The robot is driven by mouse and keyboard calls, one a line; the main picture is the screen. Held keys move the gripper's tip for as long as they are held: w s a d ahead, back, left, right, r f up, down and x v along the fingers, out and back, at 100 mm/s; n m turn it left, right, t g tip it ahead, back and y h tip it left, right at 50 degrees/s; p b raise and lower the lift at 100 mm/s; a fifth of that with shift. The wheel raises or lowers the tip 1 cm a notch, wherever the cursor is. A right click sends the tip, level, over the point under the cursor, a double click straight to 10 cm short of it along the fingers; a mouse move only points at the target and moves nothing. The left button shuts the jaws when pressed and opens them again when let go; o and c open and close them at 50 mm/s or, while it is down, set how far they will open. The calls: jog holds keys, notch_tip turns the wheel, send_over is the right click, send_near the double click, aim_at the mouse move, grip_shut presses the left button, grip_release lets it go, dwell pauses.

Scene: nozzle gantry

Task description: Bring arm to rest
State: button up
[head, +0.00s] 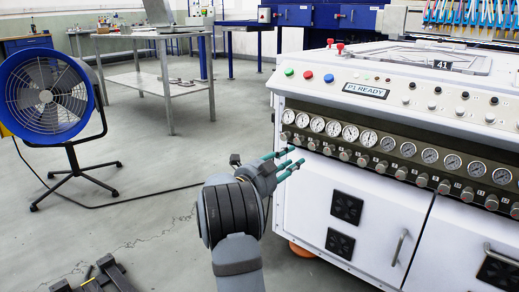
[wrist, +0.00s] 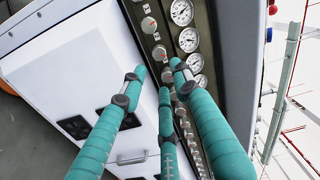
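My gripper (head: 295,157) has teal fingers and is at the left end of the machine's gauge panel (head: 410,152), pointing toward it. In the wrist view my gripper (wrist: 157,74) has its fingers apart, with nothing held between them. Round gauges (wrist: 189,40) and grey knobs (wrist: 159,53) lie just beyond the fingertips. I cannot tell whether a fingertip touches a knob. My arm reaches up from the bottom of the head view and is bent at the wrist.
The white machine cabinet (head: 345,215) fills the right side, with buttons and a "P1 READY" sign (head: 366,90) above the gauges. A blue fan (head: 44,95) stands at left. A metal table (head: 150,35) stands behind. Grey floor (head: 150,210) between them is mostly clear, with a cable across it.

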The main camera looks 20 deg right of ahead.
aim_at(311, 147)
jog(key=x, duration=1.1)
jog(key=shift+w+d, duration=0.2)
jog(key=shift+w, duration=0.05)
